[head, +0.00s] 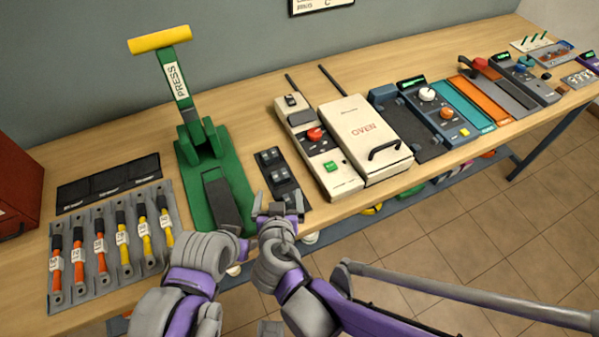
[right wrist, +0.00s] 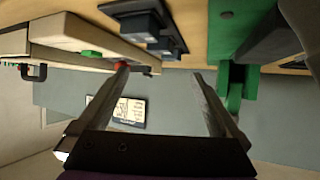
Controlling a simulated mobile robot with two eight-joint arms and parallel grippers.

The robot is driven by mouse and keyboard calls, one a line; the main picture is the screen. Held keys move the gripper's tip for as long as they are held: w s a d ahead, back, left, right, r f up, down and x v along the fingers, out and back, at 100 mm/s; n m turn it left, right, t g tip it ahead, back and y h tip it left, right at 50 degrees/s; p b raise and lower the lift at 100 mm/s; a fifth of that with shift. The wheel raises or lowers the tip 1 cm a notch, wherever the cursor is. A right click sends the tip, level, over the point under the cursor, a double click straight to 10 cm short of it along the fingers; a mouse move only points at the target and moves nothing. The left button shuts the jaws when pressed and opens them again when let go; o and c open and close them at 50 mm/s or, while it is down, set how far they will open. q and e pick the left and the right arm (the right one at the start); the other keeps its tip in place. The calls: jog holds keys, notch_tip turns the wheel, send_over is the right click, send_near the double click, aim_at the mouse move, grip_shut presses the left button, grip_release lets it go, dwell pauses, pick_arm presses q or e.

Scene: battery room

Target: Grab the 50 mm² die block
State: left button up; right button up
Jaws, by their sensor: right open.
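A dark die tray (head: 274,168) stands between the green press and the oven, near the bench's front edge. It holds several small dark die blocks with tiny pale marks too small to read, so I cannot tell which is 50 mm². Two blocks (right wrist: 140,24) show at the top of the right wrist view. My right gripper (head: 278,208) is open and empty at the near end of the tray, partly covering it. In the right wrist view its two fingers (right wrist: 158,80) are wide apart with nothing between them. My left gripper cannot be made out.
The green press (head: 223,195) with its yellow handle stands close to the left of the tray. The cream oven (head: 368,135) and its controller (head: 318,150) stand to the right. A cable rack (head: 90,278) is at the far left. The bench edge is close below.

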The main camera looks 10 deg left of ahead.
aim_at(280, 175)
jog(key=x, duration=0.5)
jog(key=shift+a, duration=0.3)
jog(key=shift+d+x, duration=0.15)
jog(key=shift+x, duration=1.25)
jog(key=shift+d+x, duration=0.1)
jog(key=shift+x, duration=1.3)
grip_shut()
